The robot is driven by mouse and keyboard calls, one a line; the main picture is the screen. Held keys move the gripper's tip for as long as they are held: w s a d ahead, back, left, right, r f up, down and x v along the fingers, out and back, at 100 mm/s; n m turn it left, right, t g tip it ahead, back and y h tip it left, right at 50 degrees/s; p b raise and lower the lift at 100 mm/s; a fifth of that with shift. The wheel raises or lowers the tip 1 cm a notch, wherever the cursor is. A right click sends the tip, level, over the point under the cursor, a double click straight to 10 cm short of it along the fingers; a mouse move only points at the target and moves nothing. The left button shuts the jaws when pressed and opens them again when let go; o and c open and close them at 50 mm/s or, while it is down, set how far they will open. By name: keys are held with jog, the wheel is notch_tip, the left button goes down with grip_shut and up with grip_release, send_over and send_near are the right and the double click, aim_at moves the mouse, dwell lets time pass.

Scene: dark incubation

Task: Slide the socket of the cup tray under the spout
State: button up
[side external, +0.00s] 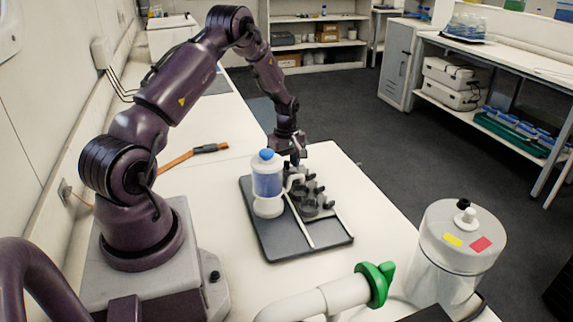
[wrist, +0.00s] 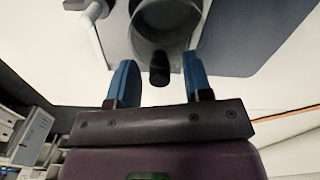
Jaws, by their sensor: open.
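The cup tray (side external: 318,209) is a dark grey piece with round sockets and black knobs, between pale rails on a dark base board. The dispenser (side external: 267,183), a clear bottle with blue liquid and a blue cap, stands just left of it; its white spout (side external: 294,179) points toward the tray. My gripper (side external: 296,160) is at the tray's far end, behind the spout. In the wrist view my gripper (wrist: 158,82) is open, its blue fingers on either side of a black knob (wrist: 159,69). Contact cannot be told. A round dark socket (wrist: 165,18) lies just beyond.
The base board (side external: 275,244) lies on the white bench. A white pipe with a green ring (side external: 375,284) and a lidded clear vessel (side external: 445,250) stand at the front. An orange cable with a dark handle (side external: 190,158) lies left of the board. Bench right of the board is narrow.

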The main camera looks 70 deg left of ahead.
jog(key=shift+f, duration=0.35)
grip_shut()
jog(key=shift+w+a, duration=0.1)
jog(key=shift+a, duration=2.6)
grip_release()
notch_tip(320, 180, up, 13)
